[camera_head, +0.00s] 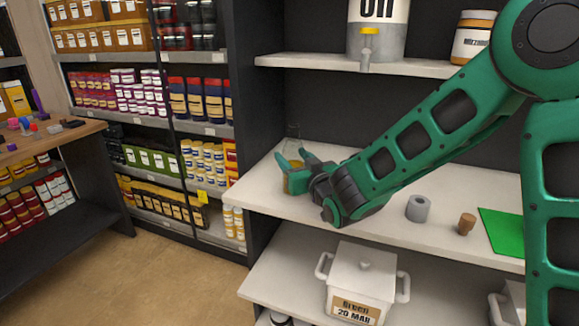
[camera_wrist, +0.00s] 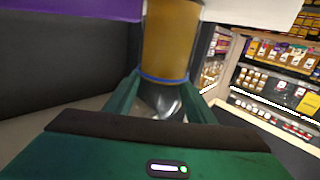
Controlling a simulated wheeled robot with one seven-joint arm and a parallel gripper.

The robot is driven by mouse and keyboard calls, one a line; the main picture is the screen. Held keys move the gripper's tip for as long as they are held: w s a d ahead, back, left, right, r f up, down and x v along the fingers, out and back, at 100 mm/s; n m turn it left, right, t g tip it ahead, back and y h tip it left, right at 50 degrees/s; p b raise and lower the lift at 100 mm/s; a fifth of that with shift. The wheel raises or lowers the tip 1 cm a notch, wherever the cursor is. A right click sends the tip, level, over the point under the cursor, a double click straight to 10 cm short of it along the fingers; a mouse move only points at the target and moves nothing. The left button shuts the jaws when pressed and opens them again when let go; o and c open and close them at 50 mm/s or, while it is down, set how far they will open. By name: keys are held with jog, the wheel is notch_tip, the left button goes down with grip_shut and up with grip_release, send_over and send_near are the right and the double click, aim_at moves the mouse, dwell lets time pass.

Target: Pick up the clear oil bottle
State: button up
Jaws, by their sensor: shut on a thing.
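The clear oil bottle (camera_head: 297,182) holds amber oil in its lower part, and its clear upper part shows faintly above my gripper. It is at the left end of the middle white shelf. My gripper (camera_head: 292,164) is shut on it, with a green finger on each side. In the wrist view the amber bottle (camera_wrist: 170,40) with a blue ring stands between the fingers of my gripper (camera_wrist: 162,88). My gripper hides part of the bottle. I cannot tell whether its base touches the shelf.
On the middle shelf (camera_head: 370,225) are a grey roll (camera_head: 418,208), a cork (camera_head: 466,224) and a green sheet (camera_head: 502,232). The upper shelf (camera_head: 310,62) holds a large oil can (camera_head: 385,38). A white pot (camera_head: 362,280) stands below. Stocked racks are at left.

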aim_at(297, 146)
jog(key=shift+r, duration=0.1)
jog(key=shift+r, duration=0.55)
notch_tip(297, 146, up, 3)
jog(key=shift+r, duration=0.1)
jog(key=s+a+r, duration=0.6)
jog(key=s+a, duration=0.2)
jog(key=shift+a+r, duration=0.25)
jog(key=shift+r, duration=0.05)
jog(key=shift+s, duration=0.15)
